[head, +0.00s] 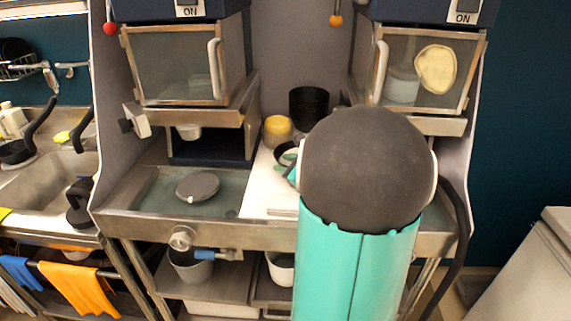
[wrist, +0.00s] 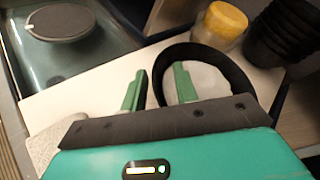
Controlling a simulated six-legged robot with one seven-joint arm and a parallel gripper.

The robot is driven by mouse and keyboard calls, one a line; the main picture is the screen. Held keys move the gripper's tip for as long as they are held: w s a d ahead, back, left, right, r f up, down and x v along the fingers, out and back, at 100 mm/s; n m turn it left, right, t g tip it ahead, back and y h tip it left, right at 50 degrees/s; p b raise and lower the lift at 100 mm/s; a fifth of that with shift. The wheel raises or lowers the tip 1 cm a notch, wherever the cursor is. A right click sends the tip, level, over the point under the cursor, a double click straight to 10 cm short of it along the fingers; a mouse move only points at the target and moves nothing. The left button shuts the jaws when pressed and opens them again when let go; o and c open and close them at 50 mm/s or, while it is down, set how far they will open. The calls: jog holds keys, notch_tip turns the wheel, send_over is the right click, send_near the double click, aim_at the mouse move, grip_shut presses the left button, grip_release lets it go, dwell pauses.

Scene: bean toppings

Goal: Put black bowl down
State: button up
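The black bowl (wrist: 240,82) is in the wrist view, just past my gripper, with a dark rim and a pale inside. It appears to rest on the white board (wrist: 85,90). My gripper (wrist: 158,88) is open, with its green fingers on either side of the bowl's near-left rim: one outside, one over the inside. A gap shows between the outer finger and the rim. The bowl's near side and base are hidden by my gripper. In the head view my arm covers most of the bowl; only part of its dark rim (head: 285,147) shows.
A stack of black bowls (head: 308,106) and a yellow-topped jar (head: 278,130) stand behind the bowl. A round grey lid (head: 197,186) lies in the sunken basin on the left. Glass-fronted dispensers (head: 175,65) overhang the counter. Some white board left of my gripper is clear.

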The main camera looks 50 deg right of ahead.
jog(key=v, duration=1.2)
jog(key=shift+f, duration=0.1)
jog(key=w+a+n+g+y, duration=0.25)
jog(key=a+n, duration=0.45)
jog(key=a, duration=0.5)
jog(key=w+a+n+g+y, duration=0.2)
jog(key=a+n+y, duration=0.1)
jog(key=a+n, duration=0.65)
jog(key=s+a+n+g+h, duration=0.1)
jog(key=s+a+n+h, duration=0.1)
jog(key=s+a+n, duration=0.2)
jog(key=s+a+n+g+h, duration=0.2)
jog(key=s+a+n, duration=0.2)
jog(key=a+n, duration=0.7)
jog(key=shift+f, duration=0.25)
jog(key=shift+d, duration=0.15)
